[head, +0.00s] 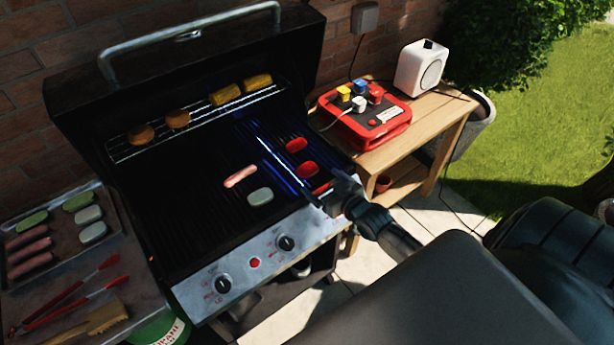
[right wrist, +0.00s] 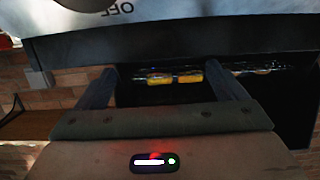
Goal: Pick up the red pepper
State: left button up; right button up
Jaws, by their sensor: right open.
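Several red pepper pieces lie on the right side of the dark grill grate in the head view: one at the back (head: 296,145), one in the middle (head: 307,168), and one in front (head: 320,189) partly hidden by my gripper. My right gripper (head: 326,191) is over the grill's front right edge, close to the front piece. In the right wrist view its two fingers (right wrist: 163,72) stand wide apart with nothing held between them. No red pepper can be made out in that view. My left gripper is not in view.
A sausage (head: 240,176) and a pale slice (head: 260,197) lie left of the peppers. Corn (head: 225,95) sits on the raised rack. The open lid (head: 190,35) stands behind. A tray (head: 65,232) is at left; a wooden side table (head: 440,115) is at right.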

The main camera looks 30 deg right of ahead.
aim_at(309, 172)
jog(key=shift+b+x, duration=0.55)
jog(key=shift+x, duration=2.9)
jog(key=shift+s+d, duration=0.1)
jog(key=shift+d, duration=0.05)
jog(key=shift+c, duration=0.4)
jog(key=c, duration=1)
